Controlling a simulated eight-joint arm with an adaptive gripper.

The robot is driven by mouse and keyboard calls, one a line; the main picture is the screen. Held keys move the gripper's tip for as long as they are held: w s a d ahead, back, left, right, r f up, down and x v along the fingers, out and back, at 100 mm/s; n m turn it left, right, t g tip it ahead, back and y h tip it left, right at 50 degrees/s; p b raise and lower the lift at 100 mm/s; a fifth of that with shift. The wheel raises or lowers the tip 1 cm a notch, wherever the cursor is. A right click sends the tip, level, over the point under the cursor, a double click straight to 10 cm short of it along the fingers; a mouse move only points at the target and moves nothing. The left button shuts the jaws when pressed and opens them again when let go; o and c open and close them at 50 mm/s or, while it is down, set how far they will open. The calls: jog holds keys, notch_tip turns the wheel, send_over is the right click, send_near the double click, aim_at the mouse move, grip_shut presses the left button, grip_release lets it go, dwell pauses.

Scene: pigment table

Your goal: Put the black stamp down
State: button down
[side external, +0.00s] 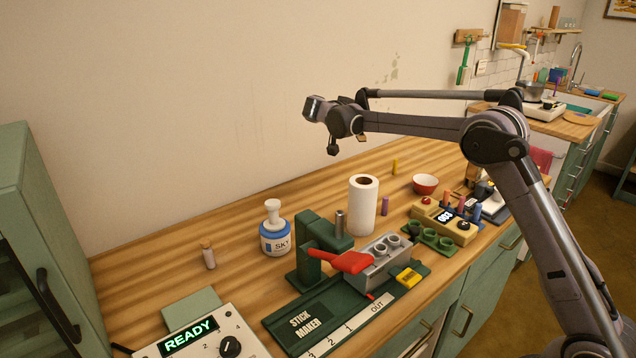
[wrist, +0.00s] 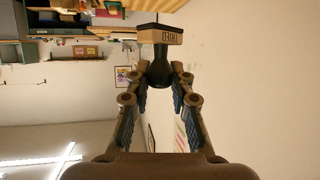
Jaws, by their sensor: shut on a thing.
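In the wrist view, my gripper (wrist: 160,78) is shut on the black stamp (wrist: 160,65). Its fingers are on either side of the stamp's dark, rounded handle. Beyond the fingertips, the stamp has a tan block with dark lettering, upside down in this view, and a dark edge. In the side view, my wrist is high above the wooden table (side external: 140,262), near the wall. The fingers and stamp are too small and partly hidden there to make out clearly. The stamp appears clear of the table.
Below stand a paper roll (side external: 363,208), a SKY bottle (side external: 275,239), a green stick maker (side external: 305,265) with a red handle, and a red bowl (side external: 425,183). A corked vial (side external: 208,256) is at left. Bare wood lies along the wall.

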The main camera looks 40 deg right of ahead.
jog(key=w+a+f+n+t+y, duration=0.3)
jog(key=a+f+n+t+y, duration=0.2)
jog(key=a+n+t, duration=0.25)
jog(key=s+a+r+n+t+y, duration=0.1)
jog(key=a+r+n+t+y, duration=0.1)
jog(key=a+r+n+y, duration=0.3)
jog(key=s+a+r+n+t+y, duration=0.1)
jog(key=a+n+y, duration=0.2)
jog(key=a, duration=0.4)
jog(key=f, duration=2.1)
jog(key=shift+w+d, duration=0.1)
jog(key=shift+w, duration=0.15)
jog(key=shift+f, duration=0.15)
jog(key=c, duration=1.2)
grip_release()
